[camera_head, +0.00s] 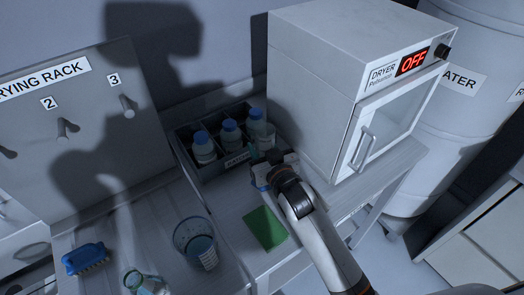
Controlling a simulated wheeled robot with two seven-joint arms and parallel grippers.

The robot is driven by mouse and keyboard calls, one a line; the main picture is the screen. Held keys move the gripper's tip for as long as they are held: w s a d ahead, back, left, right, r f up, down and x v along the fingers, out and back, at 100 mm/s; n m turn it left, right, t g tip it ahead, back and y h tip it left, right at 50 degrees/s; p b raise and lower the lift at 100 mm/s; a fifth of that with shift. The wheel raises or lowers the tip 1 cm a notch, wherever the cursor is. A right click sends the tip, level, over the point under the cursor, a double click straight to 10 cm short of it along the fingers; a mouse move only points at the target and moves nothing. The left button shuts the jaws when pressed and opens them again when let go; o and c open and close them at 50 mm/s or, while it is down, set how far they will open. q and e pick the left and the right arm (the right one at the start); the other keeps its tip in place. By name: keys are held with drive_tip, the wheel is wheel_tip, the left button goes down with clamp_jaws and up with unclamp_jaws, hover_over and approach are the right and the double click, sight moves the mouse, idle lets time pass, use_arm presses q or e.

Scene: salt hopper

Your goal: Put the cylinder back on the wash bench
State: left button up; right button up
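My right arm comes in from the lower right, and its gripper (268,173) is over the bench beside the front right corner of the bottle crate. A small blue part (259,181) shows at the gripper. The fingers are mostly hidden by the wrist, so I cannot tell whether they hold anything. I cannot clearly make out the cylinder. A clear beaker (190,236) with a label stands on the left bench (130,215), with a glass flask (147,284) at the bottom edge. My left gripper is not in view.
A dark crate (228,172) holds several blue-capped bottles. A dryer (345,95) reading OFF stands right of it, door shut. A green pad (265,228) lies in front of the crate. A blue brush (86,258) lies at left. The pegs of the drying rack (85,140) look empty.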

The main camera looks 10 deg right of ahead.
drive_tip(key=shift+f, duration=0.7)
drive_tip(key=o, duration=1.1)
drive_tip(key=shift+f, duration=0.15)
drive_tip(key=b+v, duration=0.2)
drive_tip(key=v, duration=1)
